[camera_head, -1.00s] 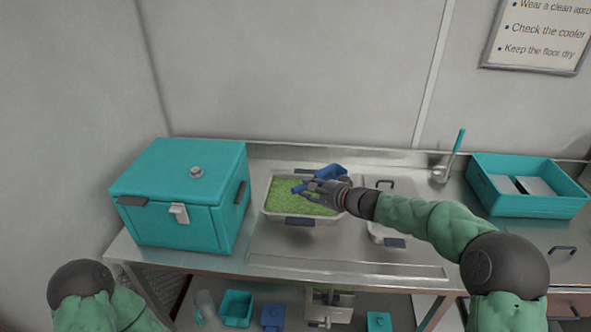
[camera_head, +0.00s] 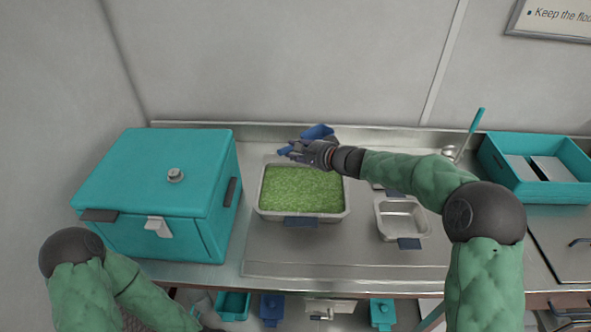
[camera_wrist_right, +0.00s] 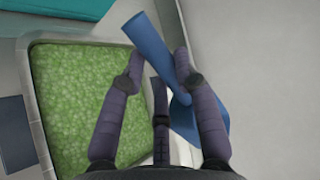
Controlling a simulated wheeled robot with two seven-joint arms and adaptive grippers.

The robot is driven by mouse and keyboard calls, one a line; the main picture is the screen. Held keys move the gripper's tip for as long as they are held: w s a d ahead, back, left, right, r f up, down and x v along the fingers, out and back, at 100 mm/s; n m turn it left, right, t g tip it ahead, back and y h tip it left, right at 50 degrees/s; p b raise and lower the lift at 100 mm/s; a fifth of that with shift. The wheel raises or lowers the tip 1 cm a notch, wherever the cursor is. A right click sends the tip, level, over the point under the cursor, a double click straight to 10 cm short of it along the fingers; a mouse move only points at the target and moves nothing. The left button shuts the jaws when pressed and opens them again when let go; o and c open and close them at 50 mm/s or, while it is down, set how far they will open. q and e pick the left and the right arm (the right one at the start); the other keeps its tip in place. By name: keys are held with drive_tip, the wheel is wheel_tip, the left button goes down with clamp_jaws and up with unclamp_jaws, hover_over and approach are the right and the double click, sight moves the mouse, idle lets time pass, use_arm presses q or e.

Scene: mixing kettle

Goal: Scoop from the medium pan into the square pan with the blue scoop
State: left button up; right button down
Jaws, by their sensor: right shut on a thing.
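The medium pan (camera_head: 347,205) is a steel pan full of green pieces, in the middle of the counter. My right gripper (camera_head: 291,149) is shut on the blue scoop (camera_head: 318,131), over the pan's back edge. In the right wrist view the scoop (camera_wrist_right: 150,45) lies between the fingers (camera_wrist_right: 158,70), beside the green-filled pan (camera_wrist_right: 38,110). Whether the scoop holds anything cannot be seen. The square pan (camera_head: 402,219) is small, steel and looks empty, to the right of the medium pan. My left arm shows at lower left; its gripper is out of view.
A teal lidded box (camera_head: 150,180) stands left of the medium pan. Another pan is partly hidden behind my right forearm. A teal bin (camera_head: 535,180) and a teal-handled ladle (camera_head: 470,135) are at the right. The counter's front strip is clear. Several items sit on the lower shelf.

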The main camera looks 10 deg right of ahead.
drive_tip(key=shift+m+y, duration=0.4)
drive_tip(key=shift+m, duration=0.4)
drive_tip(key=f+b, duration=0.4)
drive_tip(key=f, duration=0.1)
drive_tip(key=f+b, duration=0.4)
drive_tip(key=f, duration=0.2)
drive_tip(key=d+f+b, duration=0.1)
drive_tip(key=f+b, duration=0.3)
drive_tip(key=f, duration=0.1)
drive_tip(key=shift+f, duration=0.2)
idle(0.3)
drive_tip(key=f+b, duration=0.1)
drive_tip(key=b, duration=0.1)
drive_tip(key=f+n+b, duration=0.1)
drive_tip(key=b, duration=0.2)
drive_tip(key=a+f+h+b, duration=0.1)
drive_tip(key=b, duration=0.1)
drive_tip(key=shift+s+n+b, duration=0.25)
drive_tip(key=shift+n+b, duration=0.05)
drive_tip(key=shift+f, duration=0.1)
drive_tip(key=shift+s+f, duration=0.1)
drive_tip(key=shift+f, duration=0.15)
idle(0.6)
